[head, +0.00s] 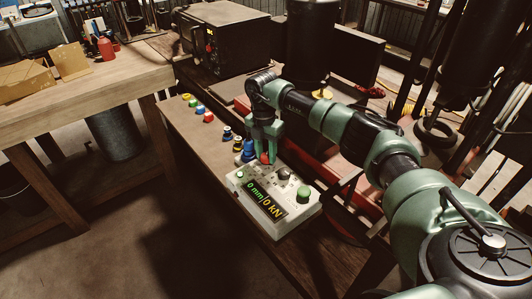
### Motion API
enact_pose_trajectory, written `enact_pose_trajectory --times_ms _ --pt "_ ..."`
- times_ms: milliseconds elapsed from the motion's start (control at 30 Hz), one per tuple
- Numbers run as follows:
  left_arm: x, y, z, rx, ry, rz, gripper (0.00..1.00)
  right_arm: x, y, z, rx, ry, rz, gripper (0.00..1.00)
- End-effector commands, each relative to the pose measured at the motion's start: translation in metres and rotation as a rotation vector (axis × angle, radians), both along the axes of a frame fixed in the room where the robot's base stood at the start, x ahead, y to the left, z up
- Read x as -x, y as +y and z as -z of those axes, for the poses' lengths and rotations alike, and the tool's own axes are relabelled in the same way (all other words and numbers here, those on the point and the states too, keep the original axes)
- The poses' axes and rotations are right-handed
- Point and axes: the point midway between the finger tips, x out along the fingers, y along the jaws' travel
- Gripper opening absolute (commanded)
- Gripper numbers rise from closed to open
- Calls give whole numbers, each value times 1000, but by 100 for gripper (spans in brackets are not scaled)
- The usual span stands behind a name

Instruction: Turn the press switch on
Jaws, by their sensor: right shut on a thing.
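The press's white control box (246,199) sits at the near end of the narrow bench. Its display (264,201) is lit and reads 0 mm and 0 kN. A dark round knob (284,174), a large green button (303,194) and a small green button (240,174) are on its top. My right gripper (265,157) points down at the box's far edge and is shut on a red knob (265,158), which is partly hidden by the fingers. I cannot tell which control is the press switch. My left gripper is not in view.
Blue and dark fittings (247,151) stand close left of my right gripper. Several coloured caps (197,108) line the bench further back. A black machine (224,40) stands behind. A wooden table (85,75) with cardboard boxes is at the left. Open floor lies between.

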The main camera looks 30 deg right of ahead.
Motion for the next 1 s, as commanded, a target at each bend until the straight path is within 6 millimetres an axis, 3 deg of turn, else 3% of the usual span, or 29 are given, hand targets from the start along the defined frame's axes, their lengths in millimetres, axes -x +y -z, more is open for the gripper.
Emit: enact_pose_trajectory --times_ms 67,100,167,567,1000 --pt "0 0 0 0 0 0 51 0 -1 -1 1 -1 3 0" --pt "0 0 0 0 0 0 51 0 -1 -1 1 -1 3 40" --pt "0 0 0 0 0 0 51 0 -1 -1 1 -1 2 56" --pt "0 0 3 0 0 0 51 -1 0 -6 -1 -2 0 56" --pt "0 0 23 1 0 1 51 -4 1 -71 0 -3 1 56"
